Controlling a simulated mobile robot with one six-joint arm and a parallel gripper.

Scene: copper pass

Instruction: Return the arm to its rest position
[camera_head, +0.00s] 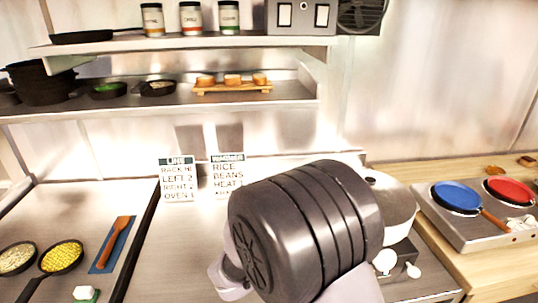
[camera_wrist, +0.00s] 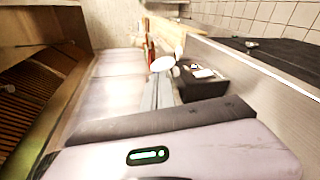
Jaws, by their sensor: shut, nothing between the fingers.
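My arm's large dark joint and pale links (camera_head: 305,230) fill the lower middle of the head view, folded close to the camera. They hide part of the counter and part of a big pot. In the wrist view, my gripper (camera_wrist: 161,82) shows as two narrow grey fingers side by side, shut and empty, beyond a dark bar and a pale body with a green light. My gripper's fingers cannot be made out in the head view.
A lidded pot (camera_head: 390,205) stands right behind my arm. Two label cards (camera_head: 178,180) stand at the counter's back. Pans (camera_head: 62,258) and a spatula (camera_head: 112,243) lie left. A hot plate (camera_head: 470,232) with blue and red pans is right. Shelves (camera_head: 160,108) hang above.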

